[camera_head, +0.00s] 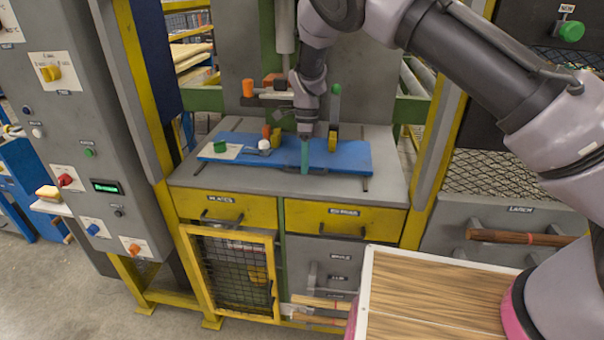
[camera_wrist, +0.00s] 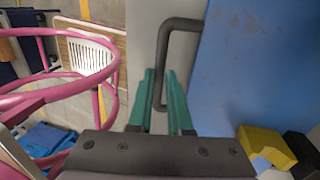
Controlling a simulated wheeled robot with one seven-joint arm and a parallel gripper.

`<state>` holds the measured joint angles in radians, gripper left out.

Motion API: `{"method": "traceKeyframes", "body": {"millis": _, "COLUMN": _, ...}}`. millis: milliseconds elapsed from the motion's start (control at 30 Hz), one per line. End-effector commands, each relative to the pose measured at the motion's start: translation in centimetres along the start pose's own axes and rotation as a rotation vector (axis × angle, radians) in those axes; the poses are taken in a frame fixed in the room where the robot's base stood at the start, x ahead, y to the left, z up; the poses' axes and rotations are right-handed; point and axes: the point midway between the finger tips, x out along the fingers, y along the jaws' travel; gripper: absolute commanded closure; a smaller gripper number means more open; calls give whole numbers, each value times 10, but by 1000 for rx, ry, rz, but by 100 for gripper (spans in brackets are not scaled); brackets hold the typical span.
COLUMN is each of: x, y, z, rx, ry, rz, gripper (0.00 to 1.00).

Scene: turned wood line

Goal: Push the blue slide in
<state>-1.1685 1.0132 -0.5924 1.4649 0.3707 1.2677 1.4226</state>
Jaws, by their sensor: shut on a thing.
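The blue slide (camera_head: 346,157) is a flat blue plate lying on the grey machine bed in the head view. Its blue face (camera_wrist: 262,60) fills the right of the wrist view. My gripper (camera_head: 305,158) points down at the slide's front edge. In the wrist view my gripper's green fingers (camera_wrist: 160,75) are closed around one leg of a dark bar handle (camera_wrist: 182,24), seen over a grey strip beside the blue edge.
A yellow clamp (camera_head: 332,140) stands on the slide right of my gripper. Yellow drawers (camera_head: 345,219) are below the bed. A wooden tray (camera_head: 440,300) is at front right.

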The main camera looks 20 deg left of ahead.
Motion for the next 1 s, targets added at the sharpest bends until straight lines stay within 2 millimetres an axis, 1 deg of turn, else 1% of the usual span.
{"method": "traceKeyframes", "body": {"millis": 67, "x": -2, "y": -4, "z": 2, "rx": -3, "ry": -5, "rz": -6, "gripper": 100}}
{"method": "traceKeyframes", "body": {"millis": 300, "x": -4, "y": -6, "z": 2, "rx": -3, "ry": -5, "rz": -11, "gripper": 100}}
{"method": "traceKeyframes", "body": {"millis": 333, "x": -4, "y": -6, "z": 2, "rx": -3, "ry": -5, "rz": -12, "gripper": 79}}
{"method": "traceKeyframes", "body": {"millis": 367, "x": -4, "y": -6, "z": 2, "rx": -3, "ry": -5, "rz": -12, "gripper": 67}}
{"method": "traceKeyframes", "body": {"millis": 400, "x": -4, "y": -6, "z": 2, "rx": -3, "ry": -5, "rz": -11, "gripper": 53}}
{"method": "traceKeyframes", "body": {"millis": 767, "x": -1, "y": -2, "z": 1, "rx": -2, "ry": -1, "rz": -6, "gripper": 53}}
{"method": "traceKeyframes", "body": {"millis": 867, "x": 1, "y": 5, "z": 1, "rx": -4, "ry": 0, "rz": -5, "gripper": 53}}
{"method": "traceKeyframes", "body": {"millis": 1000, "x": 5, "y": 26, "z": 2, "rx": -4, "ry": 0, "rz": -3, "gripper": 53}}
